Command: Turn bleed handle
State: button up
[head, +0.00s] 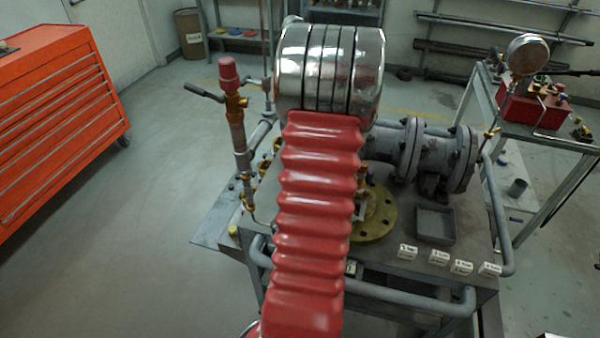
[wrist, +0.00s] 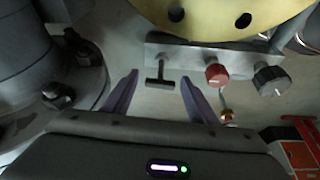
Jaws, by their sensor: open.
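In the wrist view, a small dark T-shaped handle (wrist: 160,81) sticks out from a grey metal block (wrist: 195,57). A red knob (wrist: 216,74) and a dark knob (wrist: 270,80) sit on the same block to its right. The frames do not label which one is the bleed handle. My gripper (wrist: 160,77) is open, with its two purple-grey fingers to the left and right of the T-handle in the picture. No contact shows, and the depth between them is unclear. In the head view my red-sleeved arm hides the gripper and this block.
A yellow round flange (head: 375,215) lies on the grey bench, near grey flanged pipework (head: 430,155). A grey tray (head: 436,222) and several small white labelled blocks (head: 438,257) are to the right. A red-capped upright pipe (head: 237,140) with a dark lever stands on the left.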

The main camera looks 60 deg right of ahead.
jog(key=v, duration=1.3)
jog(key=shift+r, duration=0.25)
